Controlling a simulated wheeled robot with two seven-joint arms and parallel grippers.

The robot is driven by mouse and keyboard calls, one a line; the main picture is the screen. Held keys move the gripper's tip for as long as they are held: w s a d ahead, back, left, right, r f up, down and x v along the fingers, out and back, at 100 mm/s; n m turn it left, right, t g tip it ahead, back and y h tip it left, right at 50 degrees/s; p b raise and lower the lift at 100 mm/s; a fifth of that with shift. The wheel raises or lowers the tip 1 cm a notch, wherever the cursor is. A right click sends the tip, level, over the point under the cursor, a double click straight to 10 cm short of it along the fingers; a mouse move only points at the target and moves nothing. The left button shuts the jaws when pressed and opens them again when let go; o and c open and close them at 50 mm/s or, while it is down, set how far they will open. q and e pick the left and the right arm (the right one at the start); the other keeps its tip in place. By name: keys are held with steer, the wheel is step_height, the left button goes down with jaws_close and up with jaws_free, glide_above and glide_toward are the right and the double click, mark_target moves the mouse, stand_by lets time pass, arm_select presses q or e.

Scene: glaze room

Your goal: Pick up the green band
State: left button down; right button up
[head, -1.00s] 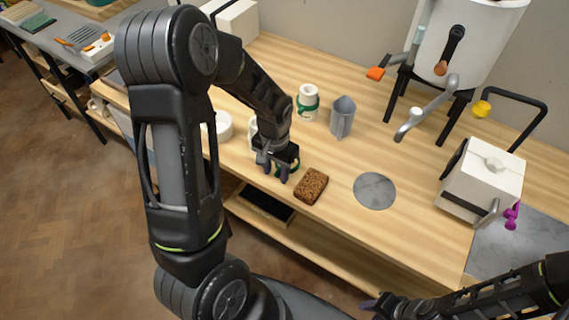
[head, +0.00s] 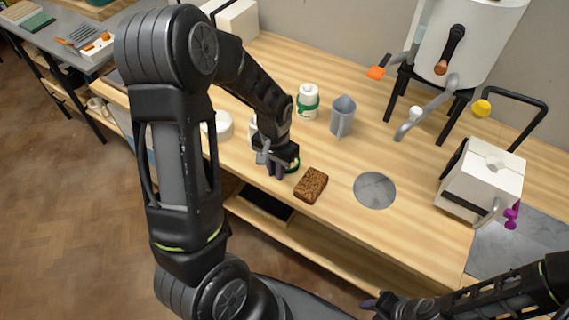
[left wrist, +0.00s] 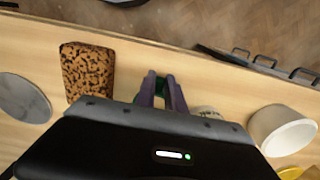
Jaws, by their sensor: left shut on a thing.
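My left gripper (head: 272,170) is low over the front of the wooden bench, just left of the brown sponge-like block. Its purple-grey fingers are close together, shut on the green band. A little of the green band (left wrist: 160,86) shows between the fingers in the left wrist view; the rest is hidden by the fingers and gripper body. I cannot tell whether the band still touches the bench. My right gripper (head: 384,304) is at the bottom of the head view, away from the bench top; its jaws are too unclear to judge.
The speckled brown block (head: 311,185) lies close beside the left gripper. A white bottle with green on it (head: 308,101) and a grey jug (head: 342,117) stand behind. A white bowl (head: 218,126) is left. A grey disc (head: 375,190) lies right, with clear bench around it.

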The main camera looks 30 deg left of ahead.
stand_by(0.4)
arm_select(q)
step_height(320, 180, up, 10)
steer(key=b, duration=0.1)
stand_by(0.4)
stand_by(0.5)
steer(key=w+a+r+n, duration=0.2)
steer(key=a+r+n, duration=0.4)
steer(key=n, duration=0.2)
steer(key=shift+a, duration=0.2)
steer(key=shift+w, duration=0.1)
steer(key=shift+f+b, duration=1.75)
steer(key=shift+f, duration=0.45)
